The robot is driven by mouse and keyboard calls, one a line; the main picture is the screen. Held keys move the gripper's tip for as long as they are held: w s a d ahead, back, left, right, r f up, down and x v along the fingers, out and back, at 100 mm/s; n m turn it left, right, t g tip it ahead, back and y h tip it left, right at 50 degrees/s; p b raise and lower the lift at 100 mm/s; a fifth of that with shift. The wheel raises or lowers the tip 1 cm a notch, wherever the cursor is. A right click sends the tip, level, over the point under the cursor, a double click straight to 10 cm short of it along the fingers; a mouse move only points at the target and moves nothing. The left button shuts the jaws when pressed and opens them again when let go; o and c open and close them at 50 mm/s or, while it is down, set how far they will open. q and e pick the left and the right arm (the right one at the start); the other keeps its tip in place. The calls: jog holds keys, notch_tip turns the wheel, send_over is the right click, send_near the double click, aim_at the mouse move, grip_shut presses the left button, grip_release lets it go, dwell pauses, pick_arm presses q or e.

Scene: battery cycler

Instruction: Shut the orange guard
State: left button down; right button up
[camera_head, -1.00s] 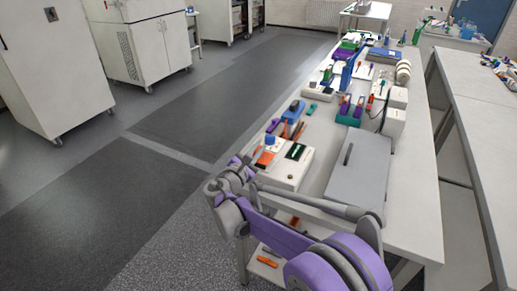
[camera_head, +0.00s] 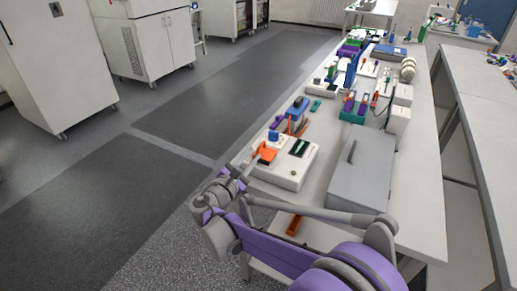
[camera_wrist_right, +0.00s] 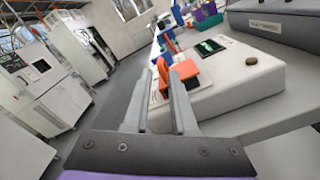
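The orange guard (camera_head: 267,153) is on the left end of the white battery cycler box (camera_head: 290,175) at the table's near left edge. It looks raised and tilted, but its exact angle is hard to tell. In the right wrist view the orange guard (camera_wrist_right: 190,70) is just beyond and partly behind my right finger, with an orange strip between the fingers. My right gripper (camera_wrist_right: 162,75) is open, with a clear gap between its two grey fingers. In the head view the right gripper (camera_head: 243,168) is beside the box's left edge. Contact with the guard cannot be told. My left gripper is out of view.
A grey lidded case (camera_head: 362,180) stands right of the cycler box. A blue-and-orange device (camera_head: 297,112) and a green-purple holder (camera_head: 352,108) stand behind it. A dark round knob (camera_wrist_right: 250,61) is on the box top. The floor left of the table is clear.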

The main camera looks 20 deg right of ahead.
jog(key=v, duration=0.3)
jog(key=shift+s+a, duration=0.25)
jog(key=shift+a, duration=0.05)
jog(key=s+d+f+m+g+y+p, duration=0.1)
jog(key=s+d+m+g+y+p, duration=0.2)
jog(key=s, duration=0.4)
jog(key=s+d+f+m+g+y+p, duration=0.2)
jog(key=s+d+m, duration=0.2)
jog(key=s+m, duration=0.3)
jog(key=s+a+f+m+y+p, duration=0.1)
jog(key=s+a+m+y+p, duration=0.1)
jog(key=s+a+m+y, duration=0.2)
jog(key=s+a+f+m+g+y+p, duration=0.1)
jog(key=s+a+m+y+p, duration=0.1)
jog(key=s, duration=0.9)
jog(key=a+m+y, duration=0.1)
jog(key=m+y, duration=0.1)
jog(key=m, duration=0.1)
jog(key=shift+s+a+f+m+y, duration=0.25)
jog(key=shift+s+a+m+y, duration=0.05)
jog(key=shift+a, duration=0.05)
